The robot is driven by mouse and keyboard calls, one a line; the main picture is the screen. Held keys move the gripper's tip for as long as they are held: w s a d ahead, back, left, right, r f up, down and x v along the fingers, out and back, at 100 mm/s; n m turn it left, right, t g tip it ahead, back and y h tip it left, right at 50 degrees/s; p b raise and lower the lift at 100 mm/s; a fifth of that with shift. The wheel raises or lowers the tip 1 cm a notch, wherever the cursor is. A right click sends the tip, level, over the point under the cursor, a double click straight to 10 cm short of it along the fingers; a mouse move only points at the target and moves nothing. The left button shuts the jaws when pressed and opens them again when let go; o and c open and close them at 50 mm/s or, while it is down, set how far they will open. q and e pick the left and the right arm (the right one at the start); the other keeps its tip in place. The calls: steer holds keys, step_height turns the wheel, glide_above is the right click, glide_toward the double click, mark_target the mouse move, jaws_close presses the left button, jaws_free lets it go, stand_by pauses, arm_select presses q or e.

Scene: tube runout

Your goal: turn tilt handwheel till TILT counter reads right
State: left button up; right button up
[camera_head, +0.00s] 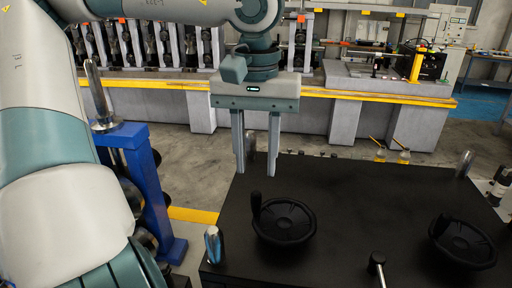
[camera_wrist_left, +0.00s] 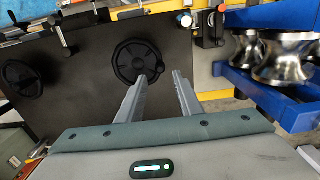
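Two black handwheels sit on a dark flat panel (camera_head: 345,190). The nearer-left handwheel (camera_head: 285,222) has an upright knob on its rim; it also shows in the left wrist view (camera_wrist_left: 138,62). The other handwheel (camera_head: 462,242) is at the right; the left wrist view shows it at the left edge (camera_wrist_left: 22,80). I cannot tell which is the tilt one. My left gripper (camera_head: 257,172) is open and empty above the panel's back-left edge, behind the left handwheel and apart from it. Its fingers also show in the left wrist view (camera_wrist_left: 162,82). No counter is readable. My right gripper is out of view.
A blue frame with metal rollers (camera_head: 140,170) stands left of the panel. Metal posts rise at the panel's corners, one at the front left (camera_head: 214,245). A T-shaped lever (camera_head: 377,264) stands between the handwheels. A long roller line with a yellow edge (camera_head: 180,84) runs behind.

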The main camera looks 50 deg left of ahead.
mark_target(256, 193)
arm_select(q)
step_height(256, 193, down, 8)
steer(key=b, duration=0.4)
steer(key=shift+r+b, duration=0.15)
steer(key=shift+b, duration=0.2)
steer(key=shift+r, duration=0.1)
jaws_close()
